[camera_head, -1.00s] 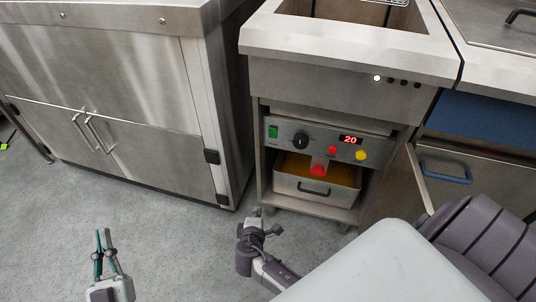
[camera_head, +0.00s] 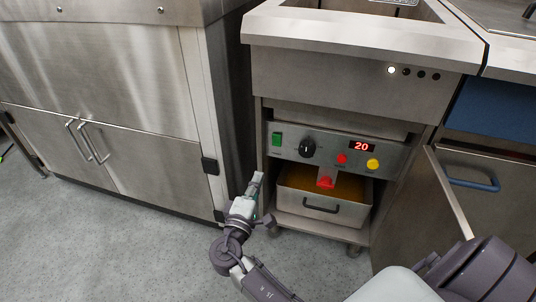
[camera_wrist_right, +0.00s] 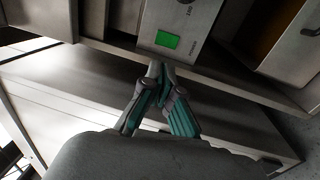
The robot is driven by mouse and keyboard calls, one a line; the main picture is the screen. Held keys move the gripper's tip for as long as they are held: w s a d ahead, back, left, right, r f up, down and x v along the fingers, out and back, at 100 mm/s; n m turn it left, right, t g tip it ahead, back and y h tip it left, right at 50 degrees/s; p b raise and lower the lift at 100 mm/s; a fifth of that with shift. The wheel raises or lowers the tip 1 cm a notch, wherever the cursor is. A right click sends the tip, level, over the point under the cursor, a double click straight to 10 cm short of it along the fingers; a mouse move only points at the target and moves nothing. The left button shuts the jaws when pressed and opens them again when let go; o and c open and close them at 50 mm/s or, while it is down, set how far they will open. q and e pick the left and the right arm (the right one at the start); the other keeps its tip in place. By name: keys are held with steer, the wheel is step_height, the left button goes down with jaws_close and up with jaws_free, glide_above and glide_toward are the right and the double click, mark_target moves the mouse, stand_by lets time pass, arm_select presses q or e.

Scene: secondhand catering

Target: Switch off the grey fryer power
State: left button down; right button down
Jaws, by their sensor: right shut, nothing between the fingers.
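The grey fryer (camera_head: 350,80) has a control panel (camera_head: 325,147) in its open lower cabinet. A green power switch (camera_head: 277,139) sits at the panel's left end, beside a black knob (camera_head: 307,148). The red display (camera_head: 361,146) is lit and reads 20. My right gripper (camera_head: 257,178) is shut and empty, below and left of the green switch. In the right wrist view the shut fingertips (camera_wrist_right: 158,68) point at the panel just below the green switch (camera_wrist_right: 167,41); I cannot tell whether they touch. My left gripper is out of view.
Red (camera_head: 342,158) and yellow (camera_head: 372,164) buttons sit to the right of the knob. A red valve handle (camera_head: 325,182) hangs above the oil drawer (camera_head: 310,200). The open cabinet door (camera_head: 425,215) stands at right. A steel cabinet (camera_head: 120,90) stands at left. Floor (camera_head: 120,250) is clear.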

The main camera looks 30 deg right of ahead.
mark_target(275, 137)
steer(key=b+x, duration=0.2)
steer(key=x, duration=1.1)
steer(key=shift+b, duration=0.35)
steer(key=shift+w+d, duration=0.15)
steer(key=shift+w, duration=0.05)
steer(key=shift+w+d, duration=0.1)
steer(key=shift+d, duration=0.05)
steer(key=shift+r, duration=0.1)
steer(key=shift+w+d+r, duration=0.1)
steer(key=shift+w+d, duration=0.05)
